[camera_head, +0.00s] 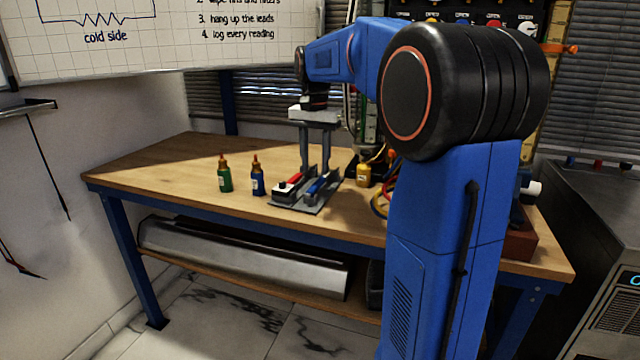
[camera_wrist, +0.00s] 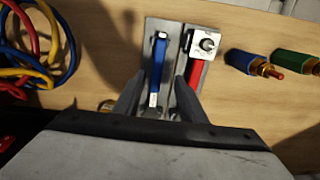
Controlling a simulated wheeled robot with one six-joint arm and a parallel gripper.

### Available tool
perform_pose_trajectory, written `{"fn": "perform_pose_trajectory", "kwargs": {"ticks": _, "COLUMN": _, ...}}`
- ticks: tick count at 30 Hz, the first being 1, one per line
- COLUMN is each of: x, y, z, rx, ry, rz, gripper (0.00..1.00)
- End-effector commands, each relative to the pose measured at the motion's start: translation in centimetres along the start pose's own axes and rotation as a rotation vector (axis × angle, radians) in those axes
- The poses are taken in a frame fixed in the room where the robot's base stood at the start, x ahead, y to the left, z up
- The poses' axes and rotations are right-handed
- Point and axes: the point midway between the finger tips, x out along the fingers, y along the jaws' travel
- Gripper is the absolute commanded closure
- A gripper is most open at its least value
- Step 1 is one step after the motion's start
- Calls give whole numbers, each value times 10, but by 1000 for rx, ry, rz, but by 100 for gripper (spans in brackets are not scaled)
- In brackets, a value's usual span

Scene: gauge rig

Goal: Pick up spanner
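A grey two-slot tray (camera_head: 297,207) lies on the workbench, and it also shows in the wrist view (camera_wrist: 151,28). It holds a blue-handled tool (camera_head: 322,184) and a red-handled tool (camera_head: 288,186). In the wrist view the blue tool (camera_wrist: 158,62) lies lengthwise in the left slot, and the red one (camera_wrist: 195,72) lies in the right slot beside a silver block. I cannot tell for certain which is the spanner. My gripper (camera_head: 315,168) points down over the tray. In the wrist view its open fingers (camera_wrist: 160,88) appear on either side of the blue tool, with nothing held.
A yellow bottle (camera_head: 364,174) stands to the right. Coiled coloured cables (camera_wrist: 42,45) lie left of the tray in the wrist view. The bench's left end is clear.

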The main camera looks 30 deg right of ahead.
Motion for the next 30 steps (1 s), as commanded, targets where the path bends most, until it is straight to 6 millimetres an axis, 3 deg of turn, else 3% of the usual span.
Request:
{"fn": "perform_pose_trajectory", "kwargs": {"ticks": 9, "x": 40, "y": 5, "z": -6, "rx": 0, "ry": -2, "rz": 2, "gripper": 62}}
{"fn": "perform_pose_trajectory", "kwargs": {"ticks": 20, "x": 48, "y": 5, "z": -6, "rx": 0, "ry": -1, "rz": 1, "gripper": 62}}
{"fn": "perform_pose_trajectory", "kwargs": {"ticks": 24, "x": 48, "y": 5, "z": -6, "rx": 0, "ry": -1, "rz": 1, "gripper": 96}}
{"fn": "perform_pose_trajectory", "kwargs": {"ticks": 25, "x": 48, "y": 5, "z": -6, "rx": 0, "ry": -1, "rz": 1, "gripper": 100}}
{"fn": "perform_pose_trajectory", "kwargs": {"ticks": 30, "x": 47, "y": 5, "z": -7, "rx": 0, "ry": 0, "rz": 0, "gripper": 100}}
